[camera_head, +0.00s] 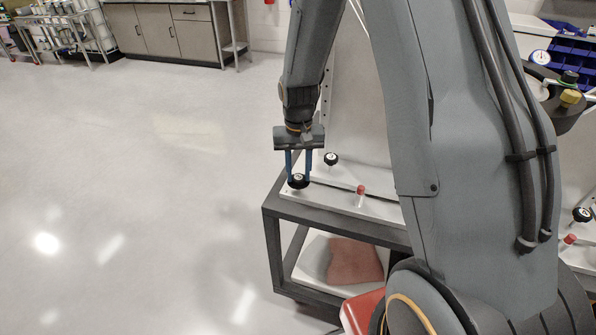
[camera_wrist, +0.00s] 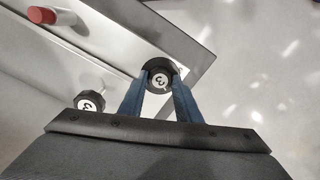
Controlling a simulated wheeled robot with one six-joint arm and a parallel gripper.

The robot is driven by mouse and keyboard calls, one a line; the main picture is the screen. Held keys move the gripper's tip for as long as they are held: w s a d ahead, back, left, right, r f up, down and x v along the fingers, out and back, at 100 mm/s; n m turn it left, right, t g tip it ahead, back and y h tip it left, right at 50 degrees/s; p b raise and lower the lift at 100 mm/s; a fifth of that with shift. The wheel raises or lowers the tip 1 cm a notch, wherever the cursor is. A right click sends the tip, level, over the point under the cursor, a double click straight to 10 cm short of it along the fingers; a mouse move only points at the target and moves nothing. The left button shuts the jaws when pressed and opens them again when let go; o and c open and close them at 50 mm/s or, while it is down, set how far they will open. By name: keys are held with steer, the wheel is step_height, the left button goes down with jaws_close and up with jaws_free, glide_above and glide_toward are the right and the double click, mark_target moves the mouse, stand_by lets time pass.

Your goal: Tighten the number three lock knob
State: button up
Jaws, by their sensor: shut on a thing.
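A red-capped post (camera_head: 360,191) stands on the plate to the right. The dark cart frame (camera_head: 272,245) carries the fixture; a reddish cloth (camera_head: 355,261) lies below. Open floor lies left.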

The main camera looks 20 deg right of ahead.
mark_target(298, 176)
steer(key=m, duration=0.6)
steer(key=shift+w+r+m, duration=0.1)
steer(key=shift+w+m, duration=0.05)
steer(key=shift+m, duration=0.15)
steer(key=m, duration=0.5)
steer(key=shift+p, duration=0.35)
steer(key=shift+m, duration=0.4)
steer(key=o, duration=1)
steer(key=shift+o, duration=0.3)
steer(key=shift+r+b, duration=1.05)
steer(key=shift+r, duration=2.8)
